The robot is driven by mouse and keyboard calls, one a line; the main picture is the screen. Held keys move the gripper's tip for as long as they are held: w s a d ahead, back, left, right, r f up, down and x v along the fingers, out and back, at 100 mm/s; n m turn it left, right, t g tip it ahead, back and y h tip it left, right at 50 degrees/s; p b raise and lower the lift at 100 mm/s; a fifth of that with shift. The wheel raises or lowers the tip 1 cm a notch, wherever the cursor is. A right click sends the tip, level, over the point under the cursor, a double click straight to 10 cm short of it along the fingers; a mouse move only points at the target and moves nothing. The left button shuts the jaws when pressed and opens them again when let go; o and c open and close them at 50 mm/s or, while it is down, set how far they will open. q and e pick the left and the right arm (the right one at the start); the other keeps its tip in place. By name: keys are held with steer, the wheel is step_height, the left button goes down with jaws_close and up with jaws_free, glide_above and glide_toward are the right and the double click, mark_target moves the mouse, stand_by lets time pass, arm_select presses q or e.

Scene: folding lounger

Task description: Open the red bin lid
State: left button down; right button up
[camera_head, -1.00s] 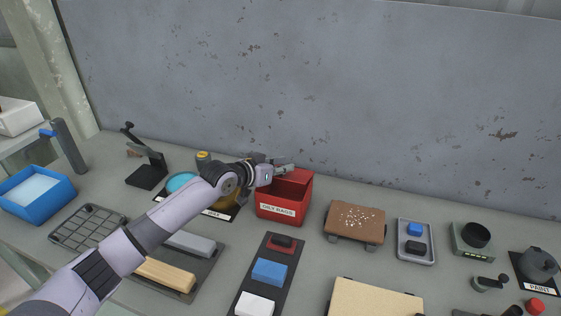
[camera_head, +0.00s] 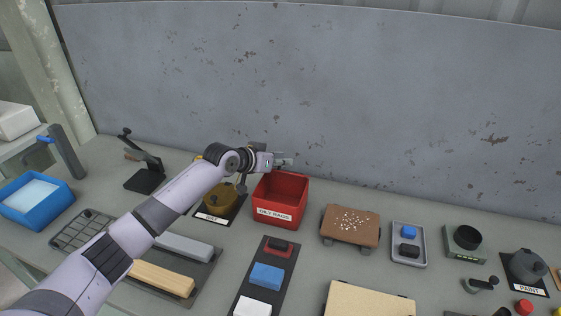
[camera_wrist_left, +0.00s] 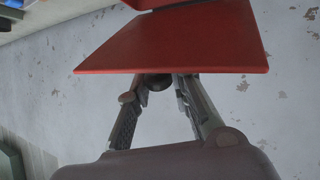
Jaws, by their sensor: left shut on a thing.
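The red bin (camera_head: 279,212), labelled OILY RAGS, stands on the bench near the back wall, with its inside showing from above. My left gripper (camera_head: 287,161) is just above and behind the bin's back edge. In the left wrist view, the red lid (camera_wrist_left: 185,45) is a flat panel in front of the gripper (camera_wrist_left: 160,84). The fingers are shut on a dark round knob (camera_wrist_left: 158,80) at the lid's edge, partly hidden by the lid. In the head view the lid is hard to make out. My right gripper is not in view.
A brown board (camera_head: 351,226) and a grey tray (camera_head: 408,250) stand right of the bin. A brass-coloured pot (camera_head: 217,199) is to its left. A black strip with a blue block (camera_head: 267,275) lies in front. The grey wall (camera_head: 330,90) is close behind.

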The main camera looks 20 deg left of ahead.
arm_select(q)
steer(key=c, duration=1.8)
jaws_free()
steer(key=shift+w+r, duration=0.1)
steer(key=shift+r, duration=0.15)
steer(key=shift+c, duration=0.2)
steer(key=o, duration=0.4)
steer(key=shift+f, duration=0.2)
steer(key=v, duration=1.2)
